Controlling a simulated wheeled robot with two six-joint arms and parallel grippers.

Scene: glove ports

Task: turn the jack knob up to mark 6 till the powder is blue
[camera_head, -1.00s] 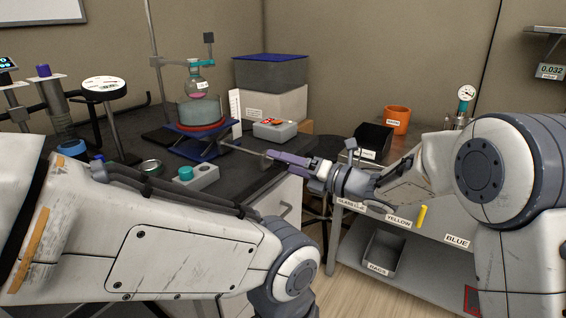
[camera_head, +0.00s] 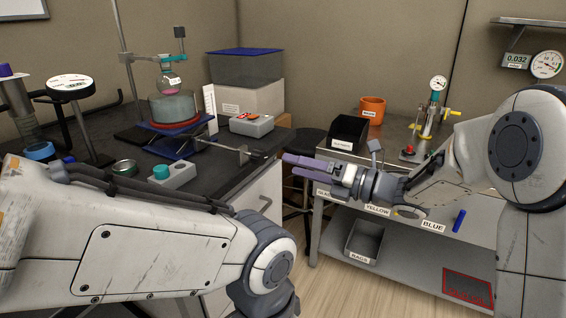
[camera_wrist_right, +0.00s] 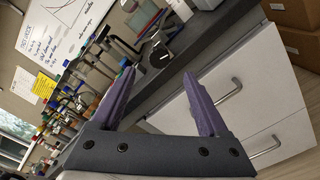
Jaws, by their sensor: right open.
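The blue lab jack (camera_head: 181,128) stands on the dark bench, carrying a bath pot (camera_head: 172,107) on a red ring. A flask (camera_head: 167,84) hangs clamped above the pot; its contents look pinkish and small. A white upright scale (camera_head: 209,103) stands beside the jack; its marks are too small to read. The jack's rod runs right to a knob (camera_head: 243,154) near the bench edge. My right gripper (camera_head: 284,166) is open and empty, to the right of the knob and apart from it. My right gripper's fingers (camera_wrist_right: 160,92) show spread in the wrist view. My left gripper is out of view.
A black bin (camera_head: 349,132) and orange pot (camera_head: 372,110) stand on the right cart. A stool (camera_head: 297,138) is between bench and cart. My left arm crosses the foreground.

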